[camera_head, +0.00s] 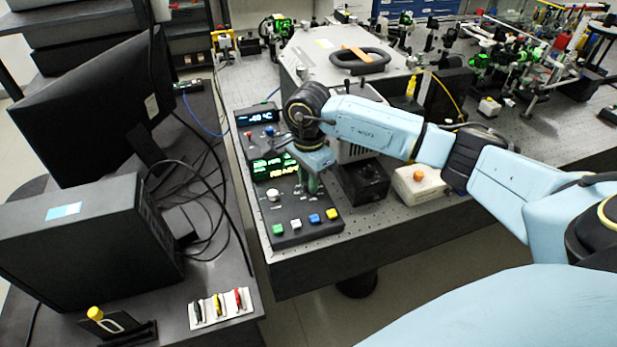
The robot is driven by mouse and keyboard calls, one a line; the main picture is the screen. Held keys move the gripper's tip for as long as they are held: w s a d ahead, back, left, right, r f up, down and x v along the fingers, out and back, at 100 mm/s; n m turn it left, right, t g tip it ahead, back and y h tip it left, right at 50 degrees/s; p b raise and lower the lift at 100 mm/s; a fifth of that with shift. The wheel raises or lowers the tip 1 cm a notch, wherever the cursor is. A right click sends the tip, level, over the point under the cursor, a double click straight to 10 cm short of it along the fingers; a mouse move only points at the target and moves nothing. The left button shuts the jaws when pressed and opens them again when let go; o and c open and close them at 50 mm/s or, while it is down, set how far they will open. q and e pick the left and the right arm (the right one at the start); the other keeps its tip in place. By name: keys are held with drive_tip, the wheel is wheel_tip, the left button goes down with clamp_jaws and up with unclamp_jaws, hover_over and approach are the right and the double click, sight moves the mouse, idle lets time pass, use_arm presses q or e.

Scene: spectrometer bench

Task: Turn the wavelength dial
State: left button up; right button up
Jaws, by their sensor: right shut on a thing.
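The black control panel (297,211) stands at the table's near left edge, with a green-lit display (270,168), a pale knob (272,195) and coloured buttons along its front. My right gripper (313,186) points down over the right side of this panel, beside the display. It is shut on the wavelength dial, which is mostly hidden under the fingers and wrist. I cannot read the dial's marks or its angle. My left gripper is not in view.
A box with a blue readout (258,118) stands behind the panel. A black box (362,182) and a white box with an orange button (418,184) stand close to its right. A monitor (100,110) and computer case (85,240) fill the left desk.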

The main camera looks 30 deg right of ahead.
clamp_jaws()
drive_tip(key=shift+m, duration=1)
drive_tip(key=m, duration=0.3)
drive_tip(key=shift+b, duration=0.35)
drive_tip(key=m, duration=0.6)
drive_tip(key=shift+w+d, duration=0.1)
drive_tip(key=shift+m, duration=0.4)
drive_tip(key=o, duration=0.9)
unclamp_jaws()
